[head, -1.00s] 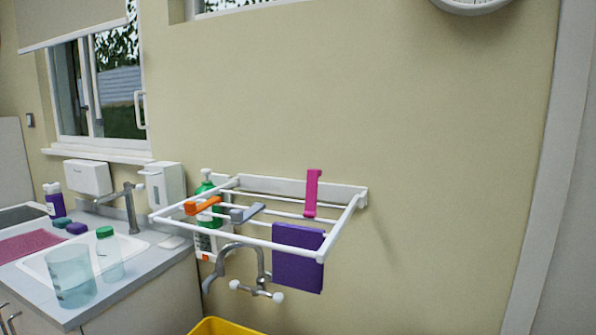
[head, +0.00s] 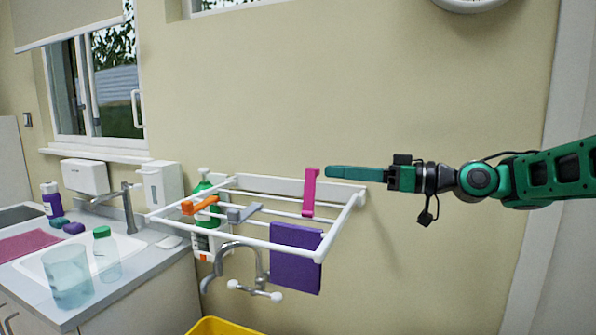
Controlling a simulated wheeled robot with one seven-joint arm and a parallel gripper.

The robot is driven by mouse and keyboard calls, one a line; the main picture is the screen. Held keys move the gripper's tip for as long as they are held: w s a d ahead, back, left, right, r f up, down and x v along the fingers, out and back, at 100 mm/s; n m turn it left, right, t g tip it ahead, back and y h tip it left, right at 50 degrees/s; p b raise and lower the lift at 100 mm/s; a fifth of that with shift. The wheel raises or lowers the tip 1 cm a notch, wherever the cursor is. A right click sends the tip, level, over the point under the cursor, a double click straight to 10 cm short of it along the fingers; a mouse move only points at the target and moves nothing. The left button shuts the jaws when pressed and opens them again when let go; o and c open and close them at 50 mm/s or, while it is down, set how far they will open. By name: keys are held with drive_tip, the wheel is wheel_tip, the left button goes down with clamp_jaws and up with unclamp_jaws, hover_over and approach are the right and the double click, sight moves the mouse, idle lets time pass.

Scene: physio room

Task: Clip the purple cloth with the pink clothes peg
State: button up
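The pink clothes peg (head: 310,193) stands upright on a rear bar of the white wall-mounted drying rack (head: 180,222). The purple cloth (head: 295,272) hangs over the front bar of the rack, near its right end. My gripper (head: 328,172) reaches in from the right, level with the top of the peg and just to the right of it in the picture. Its fingers are seen edge-on as one green bar, so their opening is hidden. I cannot tell how far it is from the peg in depth.
An orange peg (head: 200,205) and a grey peg (head: 245,213) sit on the rack's left part. A tap (head: 240,262) and a yellow bin (head: 225,326) are below. A green bottle (head: 203,215) stands behind the rack. The wall above is clear.

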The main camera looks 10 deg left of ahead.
drive_tip(key=w+a, duration=0.1)
drive_tip(key=a, duration=0.9)
drive_tip(key=shift+w+a, duration=0.2)
drive_tip(key=shift+a, duration=0.1)
